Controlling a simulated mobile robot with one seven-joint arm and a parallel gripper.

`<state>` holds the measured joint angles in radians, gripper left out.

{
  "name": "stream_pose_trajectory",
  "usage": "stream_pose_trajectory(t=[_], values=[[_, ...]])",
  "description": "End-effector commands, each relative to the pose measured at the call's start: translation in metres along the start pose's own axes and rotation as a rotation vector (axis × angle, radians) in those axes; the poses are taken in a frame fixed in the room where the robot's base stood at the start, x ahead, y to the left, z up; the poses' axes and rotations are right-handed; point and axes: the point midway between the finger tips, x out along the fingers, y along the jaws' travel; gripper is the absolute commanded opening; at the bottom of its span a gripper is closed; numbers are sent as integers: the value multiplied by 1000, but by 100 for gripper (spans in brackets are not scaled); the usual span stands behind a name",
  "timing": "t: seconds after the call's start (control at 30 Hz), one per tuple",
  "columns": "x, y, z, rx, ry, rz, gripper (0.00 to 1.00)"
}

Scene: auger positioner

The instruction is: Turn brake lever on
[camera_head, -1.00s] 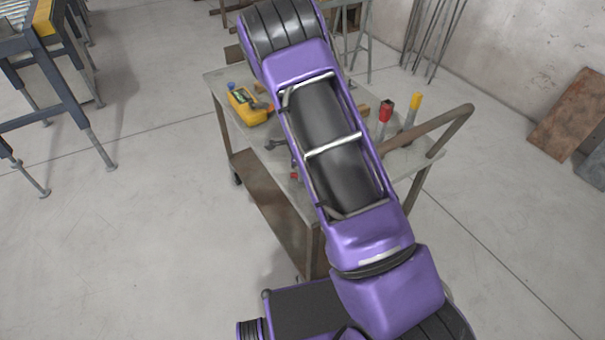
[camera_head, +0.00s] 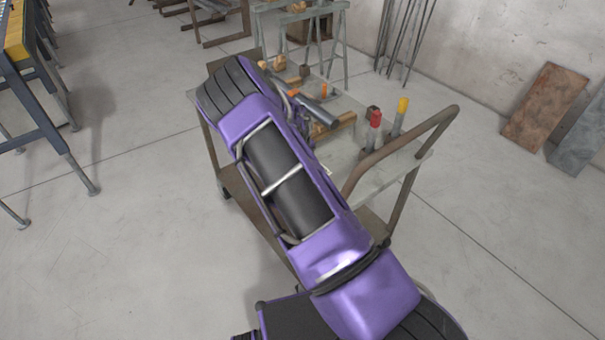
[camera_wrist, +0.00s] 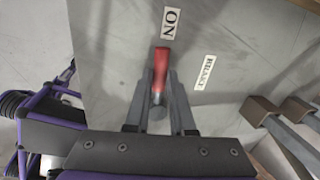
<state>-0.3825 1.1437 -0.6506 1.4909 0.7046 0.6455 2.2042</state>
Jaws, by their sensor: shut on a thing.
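The brake lever's red handle (camera_wrist: 161,62) stands between the fingers of my gripper (camera_wrist: 159,80) in the wrist view. The fingers are shut on the handle. Its upper end points towards a white ON label (camera_wrist: 171,23) on the grey cart top, just beyond it. A second white label (camera_wrist: 205,72) lies to the right; its small text is hard to read. In the head view my own arm hides the lever and my gripper.
The cart (camera_head: 352,178) has a raised brown handle rail (camera_head: 405,140) on its right. A red-topped post (camera_head: 374,122) and a yellow-topped post (camera_head: 400,112) stand near it. Tools and small blocks lie at the back. Open floor surrounds the cart's left side.

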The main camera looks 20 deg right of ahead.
Motion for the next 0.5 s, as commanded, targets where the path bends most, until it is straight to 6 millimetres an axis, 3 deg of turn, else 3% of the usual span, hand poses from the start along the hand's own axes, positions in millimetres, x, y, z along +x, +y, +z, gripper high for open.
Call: stream_pose_trajectory(t=[0.5], values=[[1,-6,0,93,18,-2,0]])
